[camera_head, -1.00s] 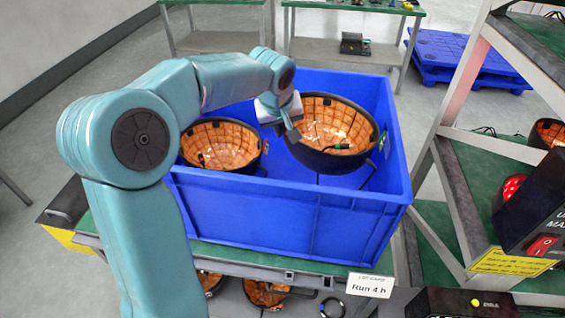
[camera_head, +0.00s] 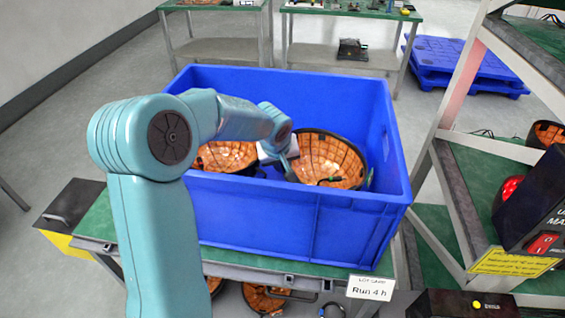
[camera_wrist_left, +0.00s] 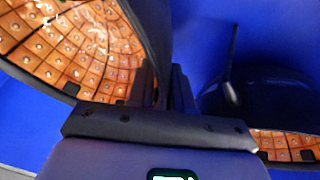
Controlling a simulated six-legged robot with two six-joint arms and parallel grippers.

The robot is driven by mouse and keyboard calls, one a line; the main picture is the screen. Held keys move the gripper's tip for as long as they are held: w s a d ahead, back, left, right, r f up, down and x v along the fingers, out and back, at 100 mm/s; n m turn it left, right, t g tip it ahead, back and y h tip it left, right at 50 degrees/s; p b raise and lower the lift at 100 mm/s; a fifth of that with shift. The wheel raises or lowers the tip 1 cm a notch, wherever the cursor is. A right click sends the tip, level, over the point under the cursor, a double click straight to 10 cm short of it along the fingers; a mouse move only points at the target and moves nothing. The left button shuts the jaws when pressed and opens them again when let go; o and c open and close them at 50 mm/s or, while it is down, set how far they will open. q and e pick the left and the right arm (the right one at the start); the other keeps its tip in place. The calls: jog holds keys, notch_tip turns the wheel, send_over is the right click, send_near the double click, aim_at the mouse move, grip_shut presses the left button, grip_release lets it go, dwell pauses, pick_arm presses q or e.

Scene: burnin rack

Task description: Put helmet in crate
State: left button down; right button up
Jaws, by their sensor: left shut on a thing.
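A dark helmet with an orange tiled lining (camera_head: 330,158) is inside the blue crate (camera_head: 300,222) on its right side, opening up. My left gripper (camera_head: 288,168) is shut on the helmet's left rim, down inside the crate. In the left wrist view the fingers (camera_wrist_left: 168,85) pinch the rim of the held helmet (camera_wrist_left: 85,45). A second, similar helmet (camera_head: 225,156) sits in the crate's left part, partly hidden by my arm and the front wall. Its dark shell (camera_wrist_left: 270,95) shows in the wrist view. Whether the held helmet touches the crate floor is hidden.
The crate stands on a green-topped bench (camera_head: 240,256) with more helmets (camera_head: 262,298) below. A metal shelf rack (camera_head: 445,165) with a device with a red switch (camera_head: 543,243) stands close on the right. A blue pallet (camera_head: 465,62) lies behind.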

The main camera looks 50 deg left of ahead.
pick_arm(q)
jog(key=c, duration=1)
grip_release()
jog(key=shift+f, duration=0.1)
jog(key=shift+r+p, duration=0.3)
jog(key=v, duration=1.1)
jog(key=shift+s+d+r, duration=0.1)
jog(key=shift+s+r, duration=0.05)
jog(key=shift+r, duration=0.15)
